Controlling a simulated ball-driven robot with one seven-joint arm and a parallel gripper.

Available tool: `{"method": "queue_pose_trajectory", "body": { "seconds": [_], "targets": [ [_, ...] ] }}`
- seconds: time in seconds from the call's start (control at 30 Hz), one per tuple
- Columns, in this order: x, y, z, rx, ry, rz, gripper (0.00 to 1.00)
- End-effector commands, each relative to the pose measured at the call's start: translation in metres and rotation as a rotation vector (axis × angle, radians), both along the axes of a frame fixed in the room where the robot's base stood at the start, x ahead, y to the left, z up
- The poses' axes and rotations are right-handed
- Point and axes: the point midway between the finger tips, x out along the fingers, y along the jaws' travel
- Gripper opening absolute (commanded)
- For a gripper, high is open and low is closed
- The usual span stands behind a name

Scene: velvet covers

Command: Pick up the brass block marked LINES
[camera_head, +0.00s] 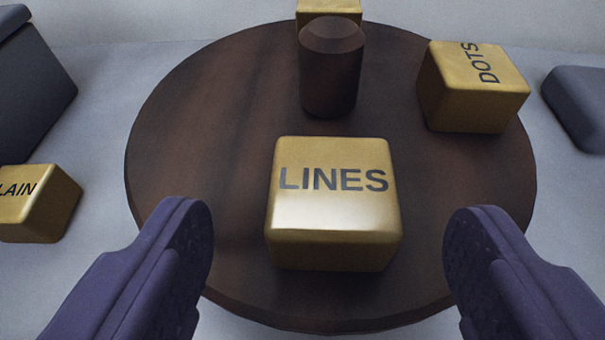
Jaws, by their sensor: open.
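The brass block marked LINES (333,215) sits upright near the front of a round dark wooden table (215,150), its lettering on the top face. My gripper (328,235) is open, with one purple finger to the left of the block and one to the right. Both fingers are apart from the block, with a gap on each side. The block shows whole, and nothing is held.
A dark wooden cylinder (331,75) stands behind the LINES block, partly hiding another brass block (328,8). A DOTS block (472,95) sits at the back right. A brass block lettered LAIN (38,207) lies left, off the tabletop. Dark grey shapes flank the table.

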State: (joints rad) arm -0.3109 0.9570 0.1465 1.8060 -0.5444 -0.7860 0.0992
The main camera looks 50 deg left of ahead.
Motion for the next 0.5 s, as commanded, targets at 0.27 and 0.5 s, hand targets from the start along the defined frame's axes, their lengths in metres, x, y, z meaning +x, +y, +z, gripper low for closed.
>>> {"method": "queue_pose_trajectory", "body": {
  "seconds": [0.27,0.5],
  "targets": [
    [0.028,0.031,-0.02,-0.001,-0.001,0.001,0.79],
    [0.034,0.037,-0.02,-0.002,-0.001,0.0,0.79]
  ]
}}
